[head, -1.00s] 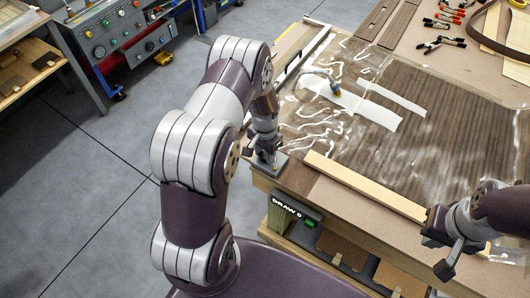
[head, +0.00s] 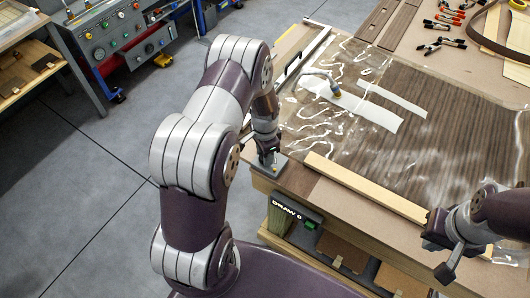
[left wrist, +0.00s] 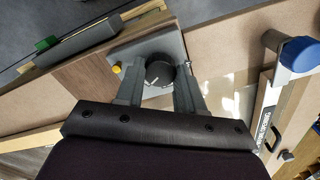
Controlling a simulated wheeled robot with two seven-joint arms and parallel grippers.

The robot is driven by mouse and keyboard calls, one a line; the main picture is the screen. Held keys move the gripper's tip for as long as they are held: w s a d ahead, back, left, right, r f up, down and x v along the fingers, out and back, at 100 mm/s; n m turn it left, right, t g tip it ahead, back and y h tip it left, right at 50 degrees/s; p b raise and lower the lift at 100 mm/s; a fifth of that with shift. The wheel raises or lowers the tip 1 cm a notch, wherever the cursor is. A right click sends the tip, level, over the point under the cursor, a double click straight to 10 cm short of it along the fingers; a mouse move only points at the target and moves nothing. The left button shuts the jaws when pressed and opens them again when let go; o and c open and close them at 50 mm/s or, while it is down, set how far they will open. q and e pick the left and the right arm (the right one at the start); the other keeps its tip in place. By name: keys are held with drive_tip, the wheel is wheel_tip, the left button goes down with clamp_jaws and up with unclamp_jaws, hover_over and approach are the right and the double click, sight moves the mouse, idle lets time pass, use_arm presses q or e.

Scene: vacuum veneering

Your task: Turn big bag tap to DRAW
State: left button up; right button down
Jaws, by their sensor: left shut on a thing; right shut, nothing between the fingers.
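The tap's round black knob (left wrist: 160,70) with a pale pointer mark sits on a grey plate (left wrist: 178,45) at the table corner. A small yellow peg (left wrist: 116,69) stands beside it. My left gripper (head: 267,154) is shut on the knob, with one finger on each side in the left wrist view (left wrist: 159,85). In the head view the gripper mostly hides the knob. The clear bag (head: 450,150) lies wrinkled over dark veneer. My right gripper (head: 446,252) is shut and empty near the front edge.
A pale wooden strip (head: 365,188) lies along the bag's near edge. A hose fitting (head: 335,89) sits on the bag near white strips. Clamps (head: 444,44) lie at the back. A control panel (head: 110,38) stands at the far left. The floor between is clear.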

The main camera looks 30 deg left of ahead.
use_arm(q)
drive_tip(key=shift+r, duration=0.1)
drive_tip(key=o, duration=0.9)
drive_tip(key=shift+o, duration=0.7)
drive_tip(key=shift+r, duration=0.25)
wheel_tip(320, 180, up, 12)
drive_tip(key=b, duration=0.3)
